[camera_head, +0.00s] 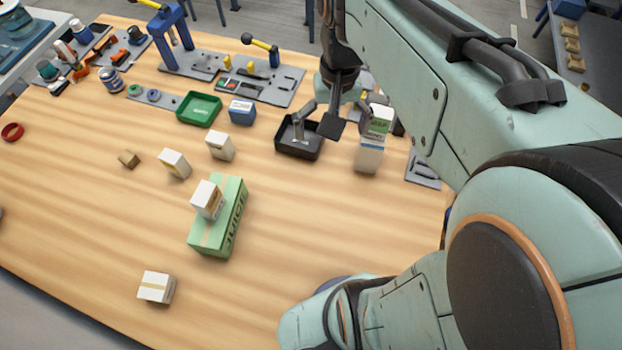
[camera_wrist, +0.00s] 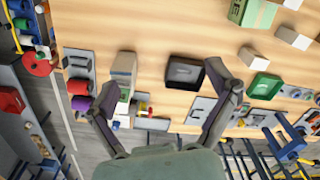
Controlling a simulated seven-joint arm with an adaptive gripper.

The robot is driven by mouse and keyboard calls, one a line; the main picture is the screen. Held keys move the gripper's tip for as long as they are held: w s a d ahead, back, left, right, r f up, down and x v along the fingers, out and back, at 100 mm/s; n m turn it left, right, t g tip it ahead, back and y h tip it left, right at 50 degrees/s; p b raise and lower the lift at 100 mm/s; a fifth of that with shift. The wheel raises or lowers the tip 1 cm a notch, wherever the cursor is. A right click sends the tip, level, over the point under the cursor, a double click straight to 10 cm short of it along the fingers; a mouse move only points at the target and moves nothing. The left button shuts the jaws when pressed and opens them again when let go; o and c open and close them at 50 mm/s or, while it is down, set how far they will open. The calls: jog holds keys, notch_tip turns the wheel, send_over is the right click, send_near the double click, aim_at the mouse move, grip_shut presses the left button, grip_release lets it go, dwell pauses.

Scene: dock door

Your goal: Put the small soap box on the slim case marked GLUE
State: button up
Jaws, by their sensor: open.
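A small white box with a green label (camera_head: 379,120), whose lettering looks like SOAP, stands at the right of the table. The pale boxes also show in the wrist view (camera_wrist: 123,68), near my left finger there. I cannot read GLUE on any case. My gripper (camera_head: 317,124) is open and empty, above the table beside the black tray and left of the labelled box. In the wrist view its fingers (camera_wrist: 162,83) are spread wide, with nothing held between them.
A black tray (camera_head: 286,150) lies under my gripper. A green JUICE box (camera_head: 232,222) bears a white box (camera_head: 207,199). Other white boxes (camera_head: 155,287), a green tray (camera_head: 199,109) and a blue box (camera_head: 242,112) stand around.

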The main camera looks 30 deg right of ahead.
jog(key=s+a+f+n, duration=0.2)
jog(key=s+a+n, duration=0.3)
jog(key=s+a, duration=0.3)
jog(key=s, duration=0.3)
jog(key=shift+s+a+f+y, duration=0.15)
jog(key=shift+a+f+y, duration=0.15)
